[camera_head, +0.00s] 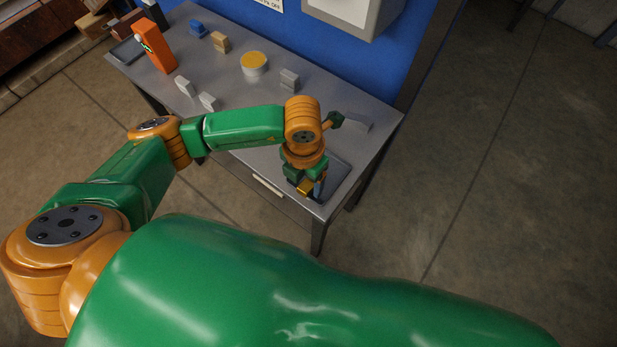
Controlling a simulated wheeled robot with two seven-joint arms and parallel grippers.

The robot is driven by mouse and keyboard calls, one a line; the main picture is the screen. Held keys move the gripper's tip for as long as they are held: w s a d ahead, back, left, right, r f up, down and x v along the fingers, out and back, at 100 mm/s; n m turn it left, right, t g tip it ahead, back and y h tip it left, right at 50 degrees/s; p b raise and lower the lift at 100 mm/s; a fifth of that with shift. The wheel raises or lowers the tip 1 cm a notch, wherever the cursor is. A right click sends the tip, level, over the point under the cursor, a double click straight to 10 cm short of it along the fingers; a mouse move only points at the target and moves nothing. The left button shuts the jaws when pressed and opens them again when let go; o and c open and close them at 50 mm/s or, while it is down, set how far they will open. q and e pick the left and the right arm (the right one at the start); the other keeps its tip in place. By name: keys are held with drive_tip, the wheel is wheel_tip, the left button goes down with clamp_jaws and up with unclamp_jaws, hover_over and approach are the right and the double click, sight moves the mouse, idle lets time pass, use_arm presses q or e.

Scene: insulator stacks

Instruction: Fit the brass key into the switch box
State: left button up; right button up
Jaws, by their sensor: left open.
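My left gripper (309,189) reaches down over the front right of the grey table, above the near end of a dark flat tray (340,166). It is open. A small gold-coloured piece (304,187) shows at its fingers; it may be the brass key or part of the gripper, I cannot tell which. A pale grey box (362,12) at the top edge, at the blue wall, may be the switch box; only its lower part shows. My right gripper is not in view.
On the table (215,70) stand an orange case (157,48), a blue block (197,28), a tan block (220,42), a yellow-topped tub (254,66) and several grey blocks (289,79). A blue wall (330,55) rises behind. The floor at right is clear.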

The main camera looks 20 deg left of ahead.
sight(306, 187)
use_arm(q)
wheel_tip(306, 187, down, 2)
drive_tip(key=shift+w+f, duration=0.25)
drive_tip(key=shift+w, duration=0.1)
drive_tip(key=shift+s, duration=0.1)
clamp_jaws()
